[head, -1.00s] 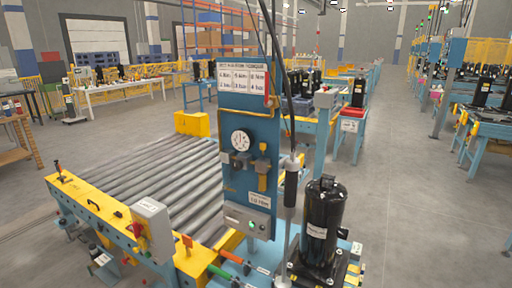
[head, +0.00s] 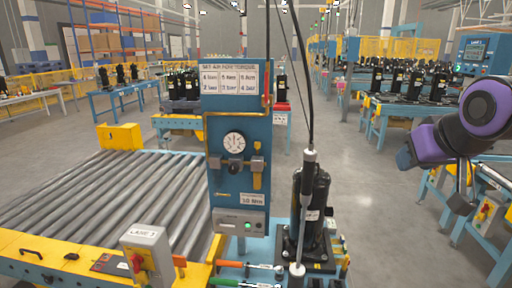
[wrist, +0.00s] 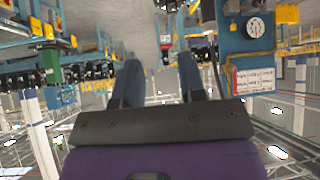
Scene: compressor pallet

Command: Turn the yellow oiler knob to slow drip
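The blue panel (head: 212,190) stands upright in the middle of the head view. A round white gauge (head: 234,142) is on it, with a grey oiler (head: 257,164) to the gauge's lower right. A small yellow knob (head: 258,148) tops the oiler; its drip setting is too small to read. The panel (wrist: 232,44) and gauge (wrist: 255,28) appear upside down at the upper right of the wrist view. My gripper (wrist: 158,72) is open, its two fingers apart with nothing between them. In the head view my purple arm is at the right, well away from the panel.
A black compressor (head: 311,205) stands right of the panel, beside a hanging tool (head: 309,158) on a cable. A roller conveyor (head: 110,205) and a grey switch box (head: 146,255) are left. Open floor (head: 385,200) lies between compressor and arm.

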